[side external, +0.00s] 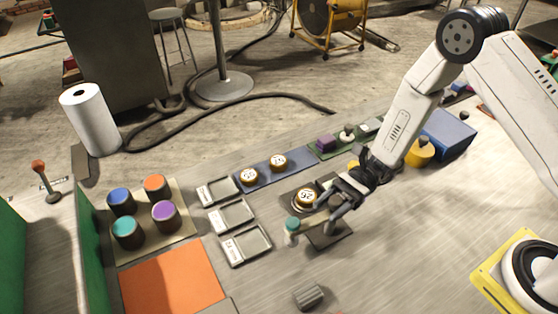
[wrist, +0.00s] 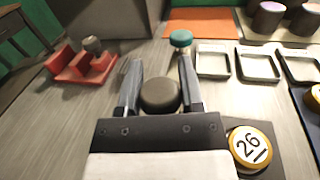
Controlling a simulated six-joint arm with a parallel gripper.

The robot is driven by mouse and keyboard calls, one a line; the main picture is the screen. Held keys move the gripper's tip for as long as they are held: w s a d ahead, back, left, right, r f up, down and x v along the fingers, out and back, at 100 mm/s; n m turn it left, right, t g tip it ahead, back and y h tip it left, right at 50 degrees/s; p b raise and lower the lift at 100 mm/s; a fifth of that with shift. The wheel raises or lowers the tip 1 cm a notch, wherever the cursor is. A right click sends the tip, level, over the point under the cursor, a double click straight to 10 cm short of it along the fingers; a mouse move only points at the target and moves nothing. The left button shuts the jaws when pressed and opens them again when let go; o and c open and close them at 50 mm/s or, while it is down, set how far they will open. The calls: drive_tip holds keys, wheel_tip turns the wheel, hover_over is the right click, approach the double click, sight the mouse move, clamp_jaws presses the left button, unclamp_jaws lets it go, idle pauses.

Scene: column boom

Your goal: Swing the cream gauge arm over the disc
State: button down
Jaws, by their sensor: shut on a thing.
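The cream gauge arm (side external: 314,218) is a short bar with a teal knob (side external: 292,225) at its left end, above a dark base plate (side external: 330,237). In the wrist view the teal knob (wrist: 181,38) shows just beyond the right finger, which hides much of the bar. My gripper (side external: 333,213) is shut at the arm's other end; in the wrist view a dark round piece (wrist: 160,95) sits between its fingers. The disc (side external: 306,197), yellow-rimmed with a number, lies on a dark plate behind the bar, not under it. The disc (wrist: 249,147) reads 26 in the wrist view.
Three pale trays (side external: 231,214) stand left of the disc. A blue mat (side external: 262,178) behind bears two similar discs. Several coloured-top pots (side external: 165,213) and an orange mat (side external: 170,278) are farther left.

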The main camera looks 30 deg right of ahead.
drive_tip(key=shift+m+t, duration=0.3)
drive_tip(key=m+t, duration=0.2)
drive_tip(key=t, duration=0.1)
drive_tip(key=m+t, duration=0.2)
drive_tip(key=t, duration=0.1)
drive_tip(key=m+t, duration=0.2)
drive_tip(key=t, duration=0.1)
drive_tip(key=shift+w+t+h, duration=0.3)
drive_tip(key=shift+w+h, duration=0.05)
drive_tip(key=shift+h, duration=0.05)
drive_tip(key=shift+w+d+m+t+h, duration=0.1)
drive_tip(key=shift+w+m+t+h, duration=0.05)
drive_tip(key=shift+m+t+h, duration=0.95)
drive_tip(key=shift+w+d+m+t+h, duration=0.1)
drive_tip(key=shift+m+t+h, duration=0.7)
drive_tip(key=shift+t, duration=0.65)
drive_tip(key=shift+w+d+m+t+h, duration=0.15)
drive_tip(key=shift+m+t+h, duration=0.65)
drive_tip(key=shift+m+t, duration=0.4)
drive_tip(key=shift+t+h, duration=0.25)
drive_tip(key=shift+h, duration=0.05)
drive_tip(key=shift+w, duration=0.1)
drive_tip(key=shift+c, duration=1.1)
unclamp_jaws()
drive_tip(key=shift+a+n+g+y, duration=0.15)
drive_tip(key=shift+n+g+y, duration=1.15)
drive_tip(key=shift+g+y, duration=0.25)
